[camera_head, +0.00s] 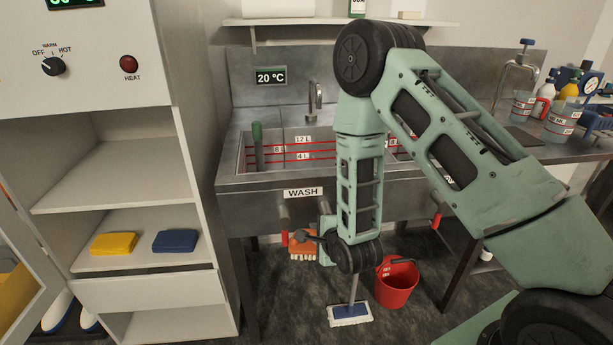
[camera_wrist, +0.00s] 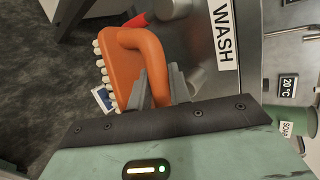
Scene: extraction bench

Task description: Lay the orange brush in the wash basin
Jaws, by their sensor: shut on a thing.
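The orange brush (camera_head: 302,246) has pale bristles and a thick looped handle. In the wrist view, the brush (camera_wrist: 122,67) lies between my gripper's fingers (camera_wrist: 163,88), which are shut on its handle. In the head view, my gripper (camera_head: 303,236) is low in front of the bench, with the brush below the WASH label and outside the basin. The wash basin (camera_head: 244,158) is a grey metal sink with red level lines on its wall. My arm hides part of its right side. Its metal front (camera_wrist: 190,42) is close beside the brush in the wrist view.
A green-topped rod (camera_head: 257,145) stands in the basin, near a tap (camera_head: 315,95). A red valve handle (camera_head: 284,232) hangs beside the brush. A red bucket (camera_head: 397,287) and blue-white floor brush (camera_head: 350,314) are below. A shelf unit (camera_head: 120,175) stands left.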

